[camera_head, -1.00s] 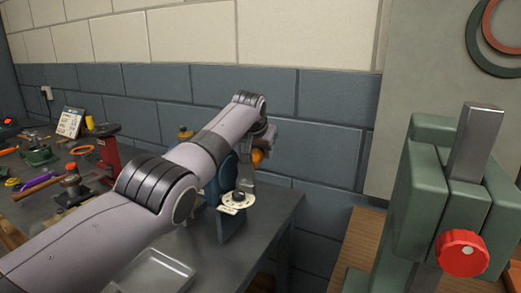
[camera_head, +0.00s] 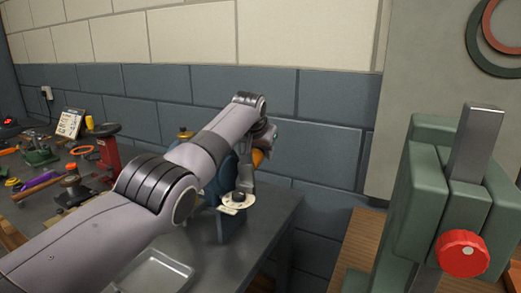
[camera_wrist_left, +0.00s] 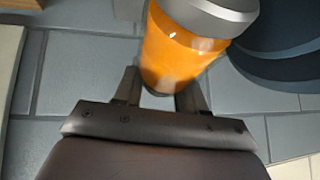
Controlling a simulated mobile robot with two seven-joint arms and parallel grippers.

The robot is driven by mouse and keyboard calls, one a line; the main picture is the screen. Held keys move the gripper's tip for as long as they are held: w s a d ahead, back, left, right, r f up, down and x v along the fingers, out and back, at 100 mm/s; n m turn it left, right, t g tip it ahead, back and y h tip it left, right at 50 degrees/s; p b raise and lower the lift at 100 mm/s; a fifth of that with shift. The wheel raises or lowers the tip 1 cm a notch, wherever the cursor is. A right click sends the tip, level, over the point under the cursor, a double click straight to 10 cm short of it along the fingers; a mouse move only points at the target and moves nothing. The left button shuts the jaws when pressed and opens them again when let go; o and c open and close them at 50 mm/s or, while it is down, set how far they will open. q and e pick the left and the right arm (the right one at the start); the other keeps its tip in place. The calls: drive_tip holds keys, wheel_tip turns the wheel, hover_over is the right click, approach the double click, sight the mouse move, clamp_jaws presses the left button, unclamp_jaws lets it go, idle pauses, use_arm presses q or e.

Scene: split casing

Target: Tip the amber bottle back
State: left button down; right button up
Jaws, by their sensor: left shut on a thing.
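The amber bottle (camera_head: 258,157) shows only as a small orange patch in the head view, beside a blue stand and mostly hidden by my left arm. In the left wrist view the amber bottle (camera_wrist_left: 172,55) is large, with a grey cap toward the top of the picture. My left gripper (camera_wrist_left: 160,90) is shut on it, with one finger on each side near the end away from the cap. The gripper's fingers are hidden behind the wrist in the head view. My right gripper is not in view.
A blue stand (camera_head: 226,215) with a pale round disc (camera_head: 237,200) stands on the dark bench close to my left wrist. A metal tray (camera_head: 155,275) lies in front. Tools and parts crowd the bench at left. A green block with a red knob (camera_head: 462,253) stands at right.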

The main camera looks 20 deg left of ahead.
sight(257, 151)
use_arm(q)
drive_tip(key=shift+s+d+f, duration=0.1)
drive_tip(key=shift+d+f, duration=0.05)
drive_tip(key=shift+f, duration=0.25)
drive_tip(key=shift+s+d+f, duration=0.1)
drive_tip(key=shift+f, duration=0.3)
drive_tip(key=c, duration=0.8)
unclamp_jaws()
drive_tip(key=shift+o, duration=0.2)
drive_tip(key=shift+w+f, duration=0.1)
drive_tip(key=shift+w, duration=0.05)
drive_tip(key=shift+a, duration=0.2)
drive_tip(key=shift+r, duration=0.35)
drive_tip(key=shift+s+r+b, duration=0.25)
drive_tip(key=shift+r+b, duration=0.1)
drive_tip(key=shift+b, duration=0.5)
drive_tip(key=shift+s+d+r+b, duration=0.1)
drive_tip(key=shift+s+r+b, duration=0.4)
drive_tip(key=shift+b, duration=0.1)
drive_tip(key=shift+b+v, duration=0.5)
drive_tip(key=shift+v, duration=1.8)
